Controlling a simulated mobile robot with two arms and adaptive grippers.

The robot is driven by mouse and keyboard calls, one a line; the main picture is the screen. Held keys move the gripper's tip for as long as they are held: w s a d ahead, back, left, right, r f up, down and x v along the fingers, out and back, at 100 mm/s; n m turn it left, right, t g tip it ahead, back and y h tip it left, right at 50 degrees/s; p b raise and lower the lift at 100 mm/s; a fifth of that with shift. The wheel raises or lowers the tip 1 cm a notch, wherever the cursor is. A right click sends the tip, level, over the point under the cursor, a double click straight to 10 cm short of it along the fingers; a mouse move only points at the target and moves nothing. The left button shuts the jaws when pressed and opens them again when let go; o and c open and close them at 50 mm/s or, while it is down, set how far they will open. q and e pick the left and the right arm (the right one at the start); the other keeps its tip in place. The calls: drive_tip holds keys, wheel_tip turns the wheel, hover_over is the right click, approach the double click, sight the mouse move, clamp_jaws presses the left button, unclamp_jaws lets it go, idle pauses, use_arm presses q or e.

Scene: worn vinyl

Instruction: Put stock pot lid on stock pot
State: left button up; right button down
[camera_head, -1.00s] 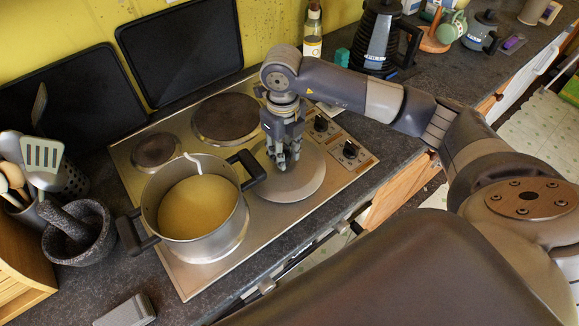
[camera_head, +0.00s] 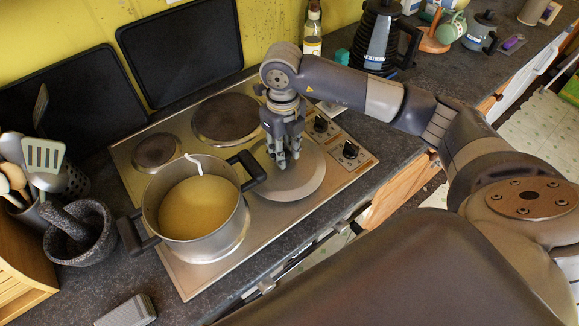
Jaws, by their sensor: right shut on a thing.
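The stock pot (camera_head: 203,232) stands uncovered on the front left part of the hob, with yellow contents and two dark handles. A pale curved handle shows at its back rim. The stock pot lid (camera_head: 298,184) is a grey disc to the right of the pot, over the front right part of the hob. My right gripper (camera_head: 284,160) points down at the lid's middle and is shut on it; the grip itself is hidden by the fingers. I cannot tell whether the lid touches the hob. My left gripper is not in view.
The hob (camera_head: 178,278) has two bare burners at the back. A stone mortar with pestle (camera_head: 83,246) and utensil holders stand at the left. A bottle (camera_head: 312,36) and a dark kettle (camera_head: 377,40) stand behind my right arm. Black trays (camera_head: 180,50) lean on the wall.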

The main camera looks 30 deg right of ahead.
drive_tip(key=shift+r, duration=0.1)
drive_tip(key=shift+r+p, duration=0.9)
drive_tip(key=shift+r, duration=0.8)
